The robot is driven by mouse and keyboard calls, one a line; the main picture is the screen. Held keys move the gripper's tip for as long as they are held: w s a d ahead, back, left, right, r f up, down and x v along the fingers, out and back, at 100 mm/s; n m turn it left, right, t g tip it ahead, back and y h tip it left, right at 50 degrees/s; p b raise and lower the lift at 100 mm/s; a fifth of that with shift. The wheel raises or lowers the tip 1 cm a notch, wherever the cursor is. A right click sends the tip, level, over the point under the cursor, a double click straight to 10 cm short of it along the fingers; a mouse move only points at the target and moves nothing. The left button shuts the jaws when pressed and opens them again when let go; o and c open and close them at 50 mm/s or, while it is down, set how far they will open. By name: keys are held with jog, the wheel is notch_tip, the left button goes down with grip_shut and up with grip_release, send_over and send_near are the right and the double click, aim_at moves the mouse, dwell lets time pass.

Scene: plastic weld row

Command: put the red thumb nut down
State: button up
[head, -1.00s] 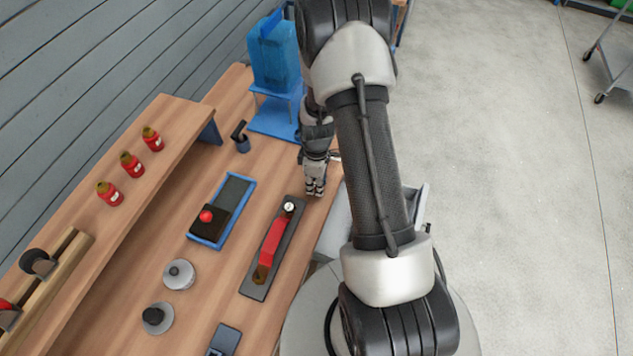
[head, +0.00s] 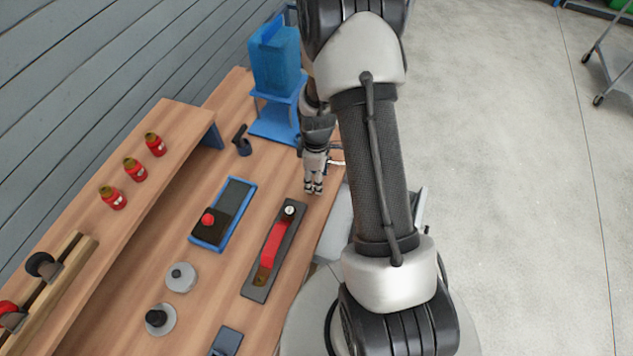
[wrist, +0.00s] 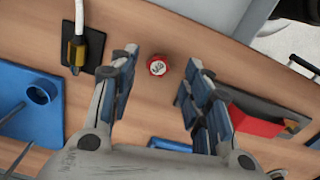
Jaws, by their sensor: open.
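The red thumb nut (wrist: 158,66), a small red ring with a pale centre, appears on the wooden bench top in the wrist view. It lies between and slightly beyond my fingertips, with a gap on both sides. My gripper (wrist: 161,72) is open and points down at the bench. In the head view my gripper (head: 314,186) is over the bench's right edge, just beyond the dark plate with the red bar. The nut cannot be made out in the head view.
The dark plate (head: 255,292) with a red bar lies near the gripper. A blue-framed tray (head: 238,208) with a red knob is left of it. A blue stand (head: 275,121) is at the back. A black pad (wrist: 75,55) holds a yellow-tipped tool. Bare wood surrounds the nut.

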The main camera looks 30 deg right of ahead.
jog(key=s+a+r+m+t+p, duration=0.1)
jog(key=a+r, duration=0.1)
jog(key=r, duration=0.7)
jog(key=s+a+r+m, duration=0.2)
jog(key=a+r, duration=0.1)
jog(key=r, duration=0.5)
jog(key=s+a+r+m+t+p, duration=0.1)
jog(key=a+r, duration=0.1)
jog(key=r, duration=0.7)
jog(key=s+a+r+m+t, duration=0.1)
jog(key=s+a+r+m, duration=0.1)
jog(key=s, duration=0.5)
jog(key=s+a+r+m+t, duration=0.1)
jog(key=s+a+r+m, duration=0.2)
jog(key=s+r, duration=0.4)
jog(key=shift+s+a+r+t, duration=0.3)
jog(key=shift+s+a, duration=0.15)
jog(key=shift+a, duration=0.2)
jog(key=shift+f+b, duration=0.85)
jog(key=shift+b, duration=0.25)
